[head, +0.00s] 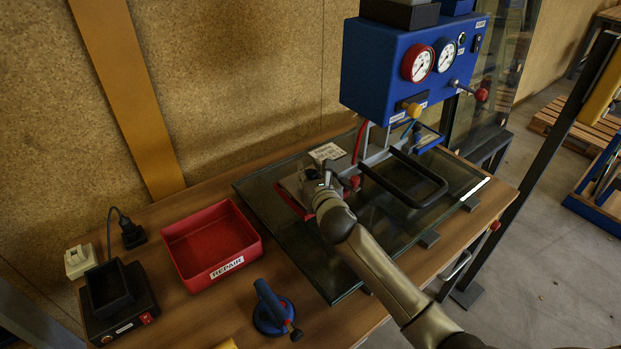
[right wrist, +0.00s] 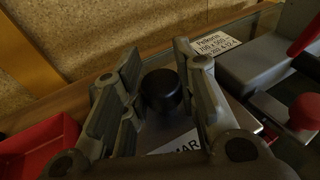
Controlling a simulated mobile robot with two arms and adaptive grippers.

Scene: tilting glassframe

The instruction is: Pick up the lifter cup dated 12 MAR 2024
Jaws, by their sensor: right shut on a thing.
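My right gripper (head: 322,188) is over the glass pane on the table. In the right wrist view its fingers (right wrist: 160,95) are shut on a black round knob (right wrist: 162,90). Below the knob is a grey body with a white label (right wrist: 178,144); only "MAR" can be read, the rest of the date is hidden by the gripper. In the head view my gripper and arm cover most of this thing. My left gripper is not in view.
The dark glass pane (head: 352,265) lies on the wooden table. A blue gauge box (head: 385,70) stands behind it, with a black handle frame (head: 425,195) below. A red tray marked REPAIR (head: 215,262) and a black device (head: 115,300) are on the left.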

